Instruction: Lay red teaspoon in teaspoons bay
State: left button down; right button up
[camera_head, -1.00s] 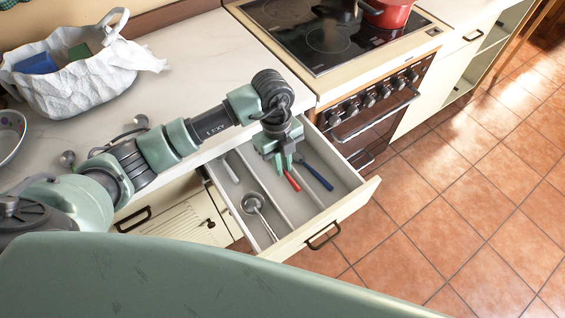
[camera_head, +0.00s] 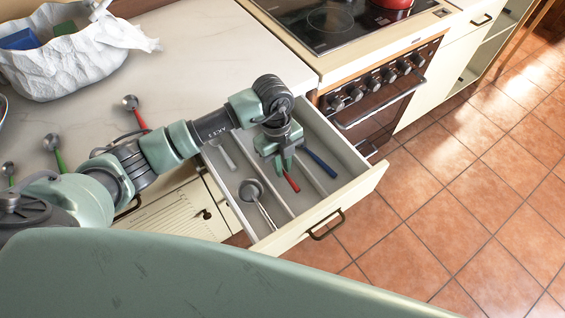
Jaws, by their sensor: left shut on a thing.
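My left gripper (camera_head: 284,163) points down into the open drawer (camera_head: 350,197), over its middle bay. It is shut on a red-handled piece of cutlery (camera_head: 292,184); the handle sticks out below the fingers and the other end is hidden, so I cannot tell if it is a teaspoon. I cannot tell if it touches the bay floor. A spoon with a red handle (camera_head: 138,116) lies on the counter at left, partly hidden by my arm. My right gripper is not in view.
A ladle (camera_head: 262,208) and a pale grey utensil (camera_head: 222,155) lie in the left bay. A blue-handled piece (camera_head: 320,163) lies in the right bay. Green-handled spoons (camera_head: 56,152) and a white bag (camera_head: 75,60) are on the counter. The stove (camera_head: 365,75) stands beyond the drawer.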

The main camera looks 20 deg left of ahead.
pick_arm(q)
jog(key=shift+f, duration=0.1)
jog(key=c, duration=1)
grip_release()
jog(key=shift+c, duration=0.2)
notch_tip(320, 180, up, 9)
jog(key=p, duration=0.7)
jog(key=shift+p, duration=0.35)
